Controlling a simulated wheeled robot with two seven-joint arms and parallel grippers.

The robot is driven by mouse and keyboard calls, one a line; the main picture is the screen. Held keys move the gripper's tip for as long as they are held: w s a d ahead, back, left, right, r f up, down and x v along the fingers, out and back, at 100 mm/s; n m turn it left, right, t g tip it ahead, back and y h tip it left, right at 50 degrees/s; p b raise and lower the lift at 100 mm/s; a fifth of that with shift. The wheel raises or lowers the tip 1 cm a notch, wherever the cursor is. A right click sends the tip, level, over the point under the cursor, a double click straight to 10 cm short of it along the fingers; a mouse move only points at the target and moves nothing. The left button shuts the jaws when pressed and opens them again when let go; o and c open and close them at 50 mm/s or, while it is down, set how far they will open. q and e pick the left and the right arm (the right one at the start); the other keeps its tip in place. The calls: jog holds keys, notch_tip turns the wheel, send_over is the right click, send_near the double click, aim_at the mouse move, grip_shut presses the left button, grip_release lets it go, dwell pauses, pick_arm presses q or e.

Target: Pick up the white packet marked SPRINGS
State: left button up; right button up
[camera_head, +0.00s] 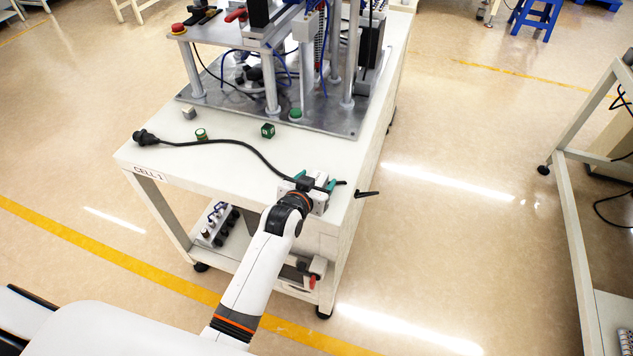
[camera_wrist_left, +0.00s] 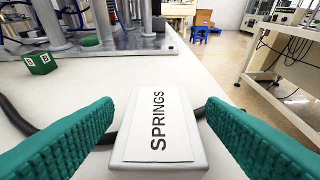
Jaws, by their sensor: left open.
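The white packet marked SPRINGS (camera_wrist_left: 158,128) lies on the white bench top (camera_wrist_left: 85,78) in the wrist view, its printed face up. My left gripper (camera_wrist_left: 160,104) is open, with one teal finger on each side of the packet and a gap to both. In the head view my left gripper (camera_head: 316,181) is over the front right corner of the bench and largely covers the packet. My right gripper is in neither view.
A black cable with a plug (camera_head: 146,138) runs across the bench to the gripper and passes by the packet. A green cube (camera_head: 268,131), a green-banded cylinder (camera_head: 201,134) and a metal block (camera_head: 189,112) stand behind. The machine's metal plate (camera_head: 330,120) fills the back.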

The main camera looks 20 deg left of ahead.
pick_arm(q)
jog(key=shift+x, duration=1.45)
jog(key=shift+c, duration=0.4)
jog(key=shift+r, duration=0.1)
jog(key=c, duration=1)
